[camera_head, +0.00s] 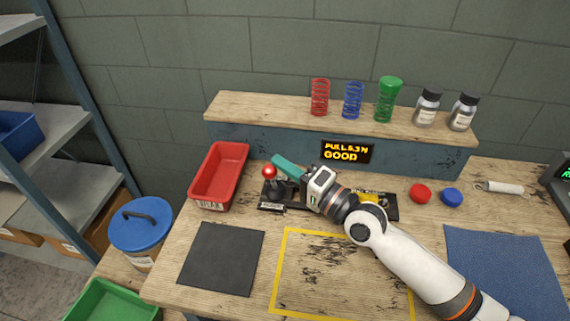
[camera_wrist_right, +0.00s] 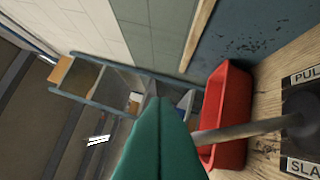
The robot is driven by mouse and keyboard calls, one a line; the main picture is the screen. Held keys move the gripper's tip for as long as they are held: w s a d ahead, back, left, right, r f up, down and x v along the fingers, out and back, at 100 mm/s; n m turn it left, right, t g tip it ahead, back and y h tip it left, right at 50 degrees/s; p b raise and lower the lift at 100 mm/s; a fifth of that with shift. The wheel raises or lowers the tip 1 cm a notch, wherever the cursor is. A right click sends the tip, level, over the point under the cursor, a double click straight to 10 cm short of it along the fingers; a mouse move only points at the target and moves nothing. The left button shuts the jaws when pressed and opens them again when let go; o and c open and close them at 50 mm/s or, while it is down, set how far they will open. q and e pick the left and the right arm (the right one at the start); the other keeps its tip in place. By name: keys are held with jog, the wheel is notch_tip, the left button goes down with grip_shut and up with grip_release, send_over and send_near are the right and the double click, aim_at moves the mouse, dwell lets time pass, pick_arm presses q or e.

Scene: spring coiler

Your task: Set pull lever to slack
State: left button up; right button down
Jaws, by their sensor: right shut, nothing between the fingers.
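The pull lever has a red ball knob (camera_head: 268,172) on a rod, rising from a black base plate (camera_head: 272,208) on the bench. In the right wrist view its grey rod (camera_wrist_right: 240,132) runs from the plate (camera_wrist_right: 306,120), marked PULL and "SLA", to behind my fingers; the knob is hidden there. I cannot tell which label the rod leans to. My right gripper (camera_head: 280,160) has teal fingers, shut and empty, close beside the knob and slightly above it. They also show shut in the right wrist view (camera_wrist_right: 160,105). I cannot tell whether they touch the lever. My left gripper is out of view.
A red bin (camera_head: 220,172) stands just left of the lever. Behind is a shelf (camera_head: 250,107) with springs and jars, and a display (camera_head: 347,152) reading GOOD. Red (camera_head: 420,193) and blue (camera_head: 452,197) buttons lie right of my arm. The front bench is mostly clear.

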jog(key=shift+s+a+f, duration=0.1)
jog(key=shift+s+f, duration=0.05)
jog(key=shift+f, duration=0.05)
jog(key=b+v, duration=0.3)
jog(key=v, duration=0.9)
jog(key=shift+r+b, duration=0.25)
jog(key=shift+b, duration=0.1)
